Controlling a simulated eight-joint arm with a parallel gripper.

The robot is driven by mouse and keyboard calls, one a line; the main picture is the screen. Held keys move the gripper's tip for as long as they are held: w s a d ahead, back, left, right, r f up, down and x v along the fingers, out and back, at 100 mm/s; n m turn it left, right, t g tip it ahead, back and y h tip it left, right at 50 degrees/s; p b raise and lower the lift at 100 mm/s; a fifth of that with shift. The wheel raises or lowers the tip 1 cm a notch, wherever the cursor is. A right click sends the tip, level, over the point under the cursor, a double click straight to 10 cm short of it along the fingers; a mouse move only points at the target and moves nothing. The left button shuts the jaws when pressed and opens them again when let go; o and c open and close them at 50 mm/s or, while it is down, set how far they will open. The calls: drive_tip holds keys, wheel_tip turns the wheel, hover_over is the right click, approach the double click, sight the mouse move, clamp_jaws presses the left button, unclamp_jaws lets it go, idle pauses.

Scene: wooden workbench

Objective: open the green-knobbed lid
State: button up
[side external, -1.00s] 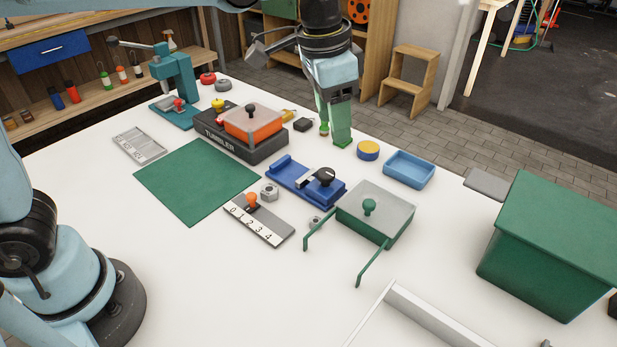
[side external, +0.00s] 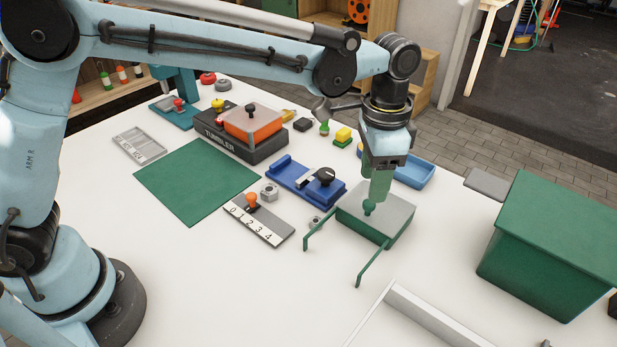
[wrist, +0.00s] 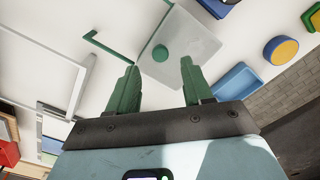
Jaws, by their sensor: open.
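The grey lid (side external: 398,212) lies flat on a green box (side external: 357,228) with two green rails reaching toward the front. Its green knob (side external: 369,208) stands in the middle of the lid. In the wrist view the knob (wrist: 160,53) shows as a round green top on the grey lid (wrist: 192,38), ahead of and between my fingers. My gripper (wrist: 157,72) is open and empty, its green fingers apart. In the side view my gripper (side external: 376,198) is right above the knob; whether it touches the knob I cannot tell.
A blue lever device (side external: 305,183) stands close left of the box. A blue tray (side external: 414,171) is behind it, partly hidden by my arm. A large green bin (side external: 550,245) stands to the right. A white-walled frame (side external: 430,320) lies in front. The bench at front left is clear.

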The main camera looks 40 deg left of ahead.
drive_tip(key=shift+f, duration=2.4)
clamp_jaws()
